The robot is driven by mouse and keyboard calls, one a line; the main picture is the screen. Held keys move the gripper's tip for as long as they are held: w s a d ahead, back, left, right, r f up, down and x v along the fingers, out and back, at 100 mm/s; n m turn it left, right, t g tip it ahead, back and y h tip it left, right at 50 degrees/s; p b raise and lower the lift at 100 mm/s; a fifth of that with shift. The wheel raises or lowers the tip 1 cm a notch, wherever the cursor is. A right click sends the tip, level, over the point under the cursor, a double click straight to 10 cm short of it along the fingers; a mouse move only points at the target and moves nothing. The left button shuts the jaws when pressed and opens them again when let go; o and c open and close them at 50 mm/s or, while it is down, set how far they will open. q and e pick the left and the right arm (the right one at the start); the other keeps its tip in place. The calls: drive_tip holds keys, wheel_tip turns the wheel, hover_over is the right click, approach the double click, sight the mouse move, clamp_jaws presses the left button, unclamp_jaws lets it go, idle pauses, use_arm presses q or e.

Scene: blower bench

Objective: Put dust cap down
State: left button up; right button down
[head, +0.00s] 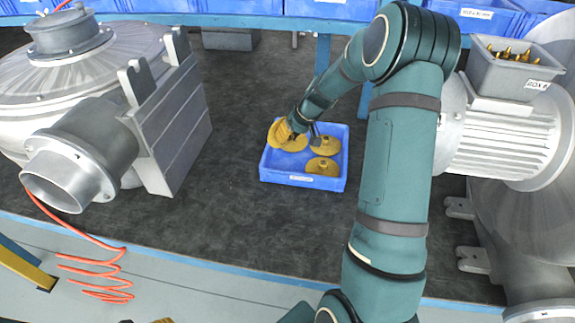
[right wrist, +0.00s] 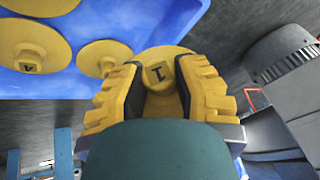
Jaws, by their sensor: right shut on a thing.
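The yellow dust cap (head: 275,136) in my right gripper (head: 293,129) is tilted, over the far left corner of the blue tray. In the right wrist view my right gripper (right wrist: 160,85) is shut around the knob of this cap (right wrist: 158,56), which bears a dark mark. Whether the cap touches the tray or another cap cannot be told. Other yellow caps lie in the blue tray (head: 300,181), one at right (head: 326,147) and one at the front (head: 322,167). Only a sliver of what looks like my left gripper (head: 160,321) shows at the bottom edge; its fingers are hidden.
A grey blower (head: 65,95) stands left of the tray. A motor (head: 505,145) with a grey bin (head: 512,72) of brass-coloured parts is at right. Blue bins (head: 325,8) line the back. A coiled orange hose (head: 100,275) hangs at front left. The dark mat (head: 240,215) before the tray is clear.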

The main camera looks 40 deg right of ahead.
wheel_tip(320, 180, down, 8)
drive_tip(key=shift+f+b, duration=0.1)
drive_tip(key=shift+b, duration=0.75)
drive_tip(key=shift+f+b, duration=0.25)
drive_tip(key=shift+b, duration=0.1)
drive_tip(key=c, duration=0.8)
unclamp_jaws()
drive_tip(key=shift+r, duration=0.1)
drive_tip(key=shift+r+p, duration=0.35)
drive_tip(key=shift+p, duration=0.15)
drive_tip(key=p+v, duration=0.1)
drive_tip(key=v, duration=1.1)
drive_tip(key=shift+p, duration=0.4)
